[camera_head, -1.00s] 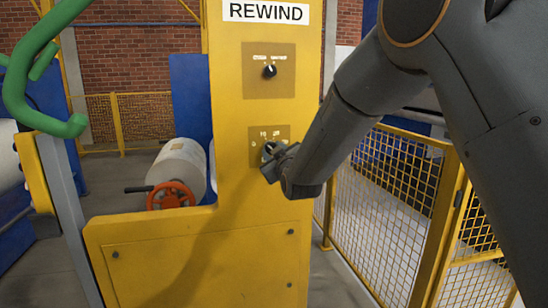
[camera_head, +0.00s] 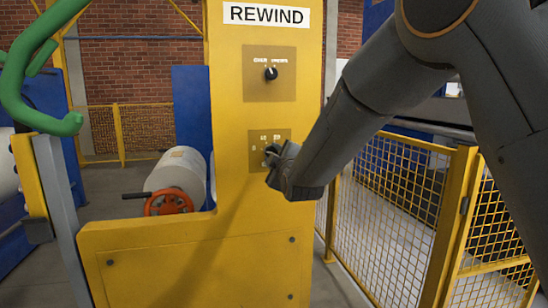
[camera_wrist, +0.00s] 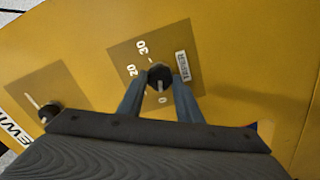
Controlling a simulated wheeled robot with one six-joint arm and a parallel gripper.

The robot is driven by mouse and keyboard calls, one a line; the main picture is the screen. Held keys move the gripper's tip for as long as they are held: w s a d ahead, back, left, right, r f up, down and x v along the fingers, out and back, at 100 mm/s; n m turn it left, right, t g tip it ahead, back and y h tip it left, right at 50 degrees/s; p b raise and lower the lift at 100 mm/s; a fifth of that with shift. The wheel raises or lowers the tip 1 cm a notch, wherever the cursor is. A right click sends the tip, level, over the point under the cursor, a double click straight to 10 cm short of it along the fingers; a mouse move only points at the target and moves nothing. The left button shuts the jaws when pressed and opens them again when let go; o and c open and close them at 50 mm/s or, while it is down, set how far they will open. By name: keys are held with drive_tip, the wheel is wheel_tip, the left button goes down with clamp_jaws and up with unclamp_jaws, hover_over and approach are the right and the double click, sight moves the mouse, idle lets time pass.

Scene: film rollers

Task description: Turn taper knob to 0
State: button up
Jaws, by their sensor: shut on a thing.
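The taper knob (camera_wrist: 159,76) is small, dark and round, on a tan plate (camera_wrist: 130,50) marked TAPER, with the numbers 20, 30 and 0 visible around it. My gripper (camera_wrist: 160,80) is shut on the knob, one finger on each side, in the wrist view. The 0 mark shows between the fingers, below the knob. I cannot tell which mark the knob's pointer faces. In the head view my gripper (camera_head: 273,155) is at the lower plate (camera_head: 257,137) on the yellow rewind panel and hides the knob.
A second black knob (camera_head: 271,73) sits on the upper plate of the panel. A yellow mesh fence (camera_head: 385,205) stands to the right. A roller with a red handwheel (camera_head: 168,202) is at the left, and a green bent pipe (camera_head: 30,110) is at the far left.

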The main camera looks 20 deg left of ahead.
idle(0.3)
drive_tip(key=o, duration=1)
drive_tip(key=shift+o, duration=0.2)
drive_tip(key=shift+s, duration=0.1)
drive_tip(key=b+v, duration=0.2)
drive_tip(key=v, duration=0.5)
drive_tip(key=shift+s+d, duration=0.2)
drive_tip(key=shift+s, duration=0.05)
